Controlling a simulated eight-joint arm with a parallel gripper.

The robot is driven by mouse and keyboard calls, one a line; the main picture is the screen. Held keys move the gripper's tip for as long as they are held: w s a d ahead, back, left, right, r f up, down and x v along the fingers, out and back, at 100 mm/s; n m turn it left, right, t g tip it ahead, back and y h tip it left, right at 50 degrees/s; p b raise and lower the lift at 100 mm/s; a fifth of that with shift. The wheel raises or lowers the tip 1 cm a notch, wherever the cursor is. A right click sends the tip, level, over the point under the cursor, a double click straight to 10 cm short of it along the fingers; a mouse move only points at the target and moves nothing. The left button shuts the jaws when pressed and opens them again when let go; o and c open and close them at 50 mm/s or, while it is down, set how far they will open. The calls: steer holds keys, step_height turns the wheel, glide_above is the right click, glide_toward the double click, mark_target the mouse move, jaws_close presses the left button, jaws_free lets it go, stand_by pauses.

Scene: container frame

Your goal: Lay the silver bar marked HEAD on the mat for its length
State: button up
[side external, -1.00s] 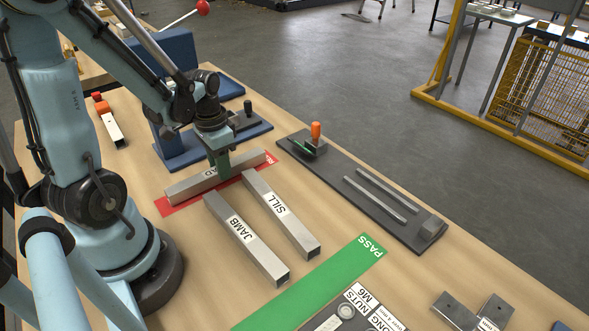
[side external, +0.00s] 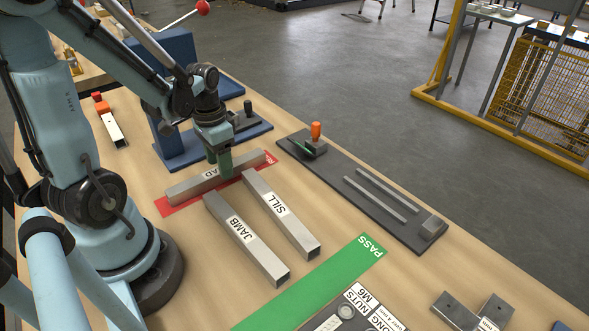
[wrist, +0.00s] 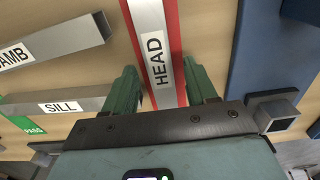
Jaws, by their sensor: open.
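The silver HEAD bar (side external: 186,187) lies lengthwise on the red mat (side external: 163,207), whose lettering is mostly hidden. In the wrist view the HEAD bar (wrist: 145,20) shows its label upright in the middle, with red mat (wrist: 182,80) along its sides. My gripper (side external: 219,169) is over the bar, its green fingers apart. In the wrist view my gripper (wrist: 161,72) has one finger on each side of the bar, with gaps visible. Whether the fingertips reach below the bar's top is unclear. The green PASS mat (side external: 320,285) is bare where it shows.
The JAMB bar (side external: 245,240) and SILL bar (side external: 282,213) lie side by side in front of the red mat. A dark fixture with rails (side external: 370,200) lies to the right. A blue stand (side external: 180,145) is close behind my gripper. Bare wood lies between SILL and the fixture.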

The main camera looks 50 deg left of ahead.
step_height(320, 180, up, 11)
steer(key=w+d+t, duration=0.2)
steer(key=d+t, duration=0.1)
steer(key=d, duration=0.3)
steer(key=w+d+t, duration=0.2)
steer(key=d+t, duration=0.2)
steer(key=d, duration=0.3)
steer(key=shift+w+d+r, duration=0.15)
steer(key=shift+w+d, duration=0.15)
steer(key=shift+w, duration=0.05)
stand_by(0.9)
